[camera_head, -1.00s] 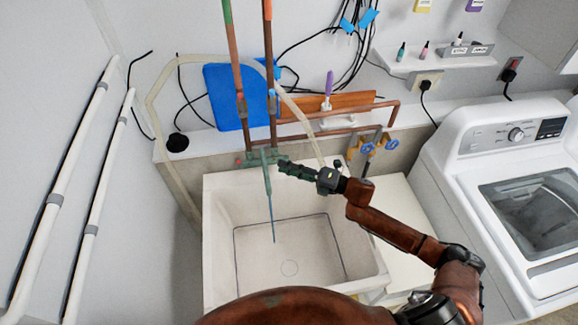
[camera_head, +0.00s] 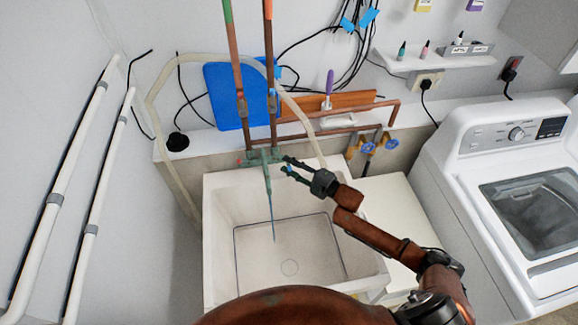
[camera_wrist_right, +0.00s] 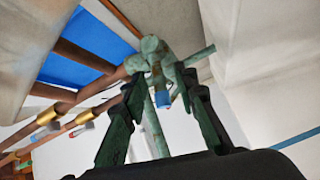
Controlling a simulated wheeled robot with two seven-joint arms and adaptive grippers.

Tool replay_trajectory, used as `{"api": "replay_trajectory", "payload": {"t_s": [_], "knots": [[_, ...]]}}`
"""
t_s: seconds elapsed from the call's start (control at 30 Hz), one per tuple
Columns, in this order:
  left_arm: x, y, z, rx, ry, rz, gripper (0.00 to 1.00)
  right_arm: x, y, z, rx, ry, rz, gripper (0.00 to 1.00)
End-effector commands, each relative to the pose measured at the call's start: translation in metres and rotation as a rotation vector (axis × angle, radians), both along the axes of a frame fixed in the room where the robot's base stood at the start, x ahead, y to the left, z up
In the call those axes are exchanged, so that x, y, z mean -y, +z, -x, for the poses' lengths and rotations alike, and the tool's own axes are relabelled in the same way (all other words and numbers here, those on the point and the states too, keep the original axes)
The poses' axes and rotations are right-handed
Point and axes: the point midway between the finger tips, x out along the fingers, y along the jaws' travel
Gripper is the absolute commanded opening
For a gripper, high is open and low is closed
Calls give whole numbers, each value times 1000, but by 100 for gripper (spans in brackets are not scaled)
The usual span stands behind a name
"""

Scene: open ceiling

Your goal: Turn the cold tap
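The green tap (camera_head: 262,157) is mounted on the copper pipes above the white sink (camera_head: 213,235). Its spout hangs over the basin, and a thin blue line (camera_head: 272,222), like a water stream, runs down from it. My right gripper (camera_head: 287,166) is open at the right side of the tap, fingers pointing left. In the right wrist view, the tap body (camera_wrist_right: 155,55) is just beyond and between the open fingertips (camera_wrist_right: 163,80). A blue-ended part (camera_wrist_right: 162,99), perhaps the cold handle, shows between the fingers; I cannot tell whether they touch it. My left gripper is not in view.
Vertical copper pipes (camera_head: 236,75) rise behind the tap. A blue board (camera_head: 222,95) leans on the wall there. Blue-handled valves (camera_head: 369,148) stand right of the sink. A white washing machine (camera_head: 470,175) is at the far right. The basin is empty.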

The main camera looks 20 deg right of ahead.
Motion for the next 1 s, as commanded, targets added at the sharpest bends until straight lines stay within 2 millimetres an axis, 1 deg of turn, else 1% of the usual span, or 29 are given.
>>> {"api": "replay_trajectory", "payload": {"t_s": [0.23, 0.63, 1.0], "knots": [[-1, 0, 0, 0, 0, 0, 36, -1, 0, -1, 0, 0, 0, 27], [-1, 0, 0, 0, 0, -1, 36, -1, 0, 0, 1, 0, 1, 0], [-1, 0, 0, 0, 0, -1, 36, -1, 0, 0, 1, 0, 1, 0]]}}
